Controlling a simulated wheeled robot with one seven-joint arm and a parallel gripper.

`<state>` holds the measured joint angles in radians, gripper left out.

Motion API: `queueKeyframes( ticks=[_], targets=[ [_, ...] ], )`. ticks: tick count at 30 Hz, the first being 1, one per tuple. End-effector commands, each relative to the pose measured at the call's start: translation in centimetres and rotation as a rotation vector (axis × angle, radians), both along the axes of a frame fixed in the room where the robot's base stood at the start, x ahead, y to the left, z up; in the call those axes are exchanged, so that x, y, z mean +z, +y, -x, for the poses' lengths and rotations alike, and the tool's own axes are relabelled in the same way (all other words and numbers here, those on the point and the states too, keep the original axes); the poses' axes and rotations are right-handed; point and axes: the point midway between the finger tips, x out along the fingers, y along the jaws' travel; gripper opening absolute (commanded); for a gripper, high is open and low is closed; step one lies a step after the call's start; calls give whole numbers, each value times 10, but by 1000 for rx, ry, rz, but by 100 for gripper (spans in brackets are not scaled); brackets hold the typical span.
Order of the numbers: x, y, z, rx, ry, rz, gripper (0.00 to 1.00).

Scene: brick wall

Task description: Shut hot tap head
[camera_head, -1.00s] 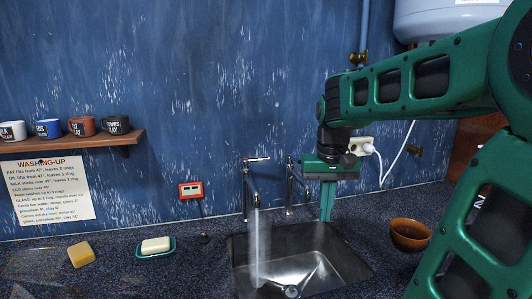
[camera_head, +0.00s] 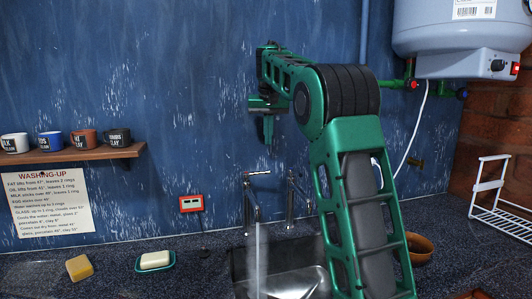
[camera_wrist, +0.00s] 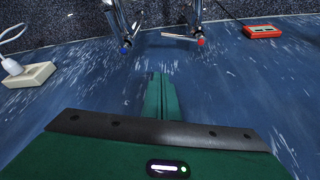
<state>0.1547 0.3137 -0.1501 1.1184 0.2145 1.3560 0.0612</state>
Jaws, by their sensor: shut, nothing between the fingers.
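The hot tap (camera_head: 252,205) is the left of two metal taps on the wall behind the sink, and water runs from its spout. Its lever head (camera_head: 257,173) lies sideways, pointing right; in the wrist view the red-marked lever (camera_wrist: 180,37) lies sideways too. The second tap (camera_head: 292,200) stands to its right and carries a blue mark in the wrist view (camera_wrist: 125,47). My green gripper (camera_head: 268,141) is shut and empty, pointing down, above the taps and apart from them. Its closed fingers also show in the wrist view (camera_wrist: 158,95).
The sink (camera_head: 285,272) is below, partly hidden by my arm. A red display (camera_head: 191,204) is on the wall at left, with a soap dish (camera_head: 155,261) below. A bowl (camera_head: 418,248), dish rack (camera_head: 500,200) and water heater (camera_head: 462,35) are at right. A mug shelf (camera_head: 75,155) is at left.

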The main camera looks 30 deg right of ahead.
Motion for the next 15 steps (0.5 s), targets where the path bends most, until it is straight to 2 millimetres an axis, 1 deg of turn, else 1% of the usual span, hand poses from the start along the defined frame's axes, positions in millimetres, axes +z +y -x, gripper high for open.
queueKeyframes(
  ticks=[15],
  targets=[
    [-87, -18, -25, -1, 3, -1, 0]
  ],
)
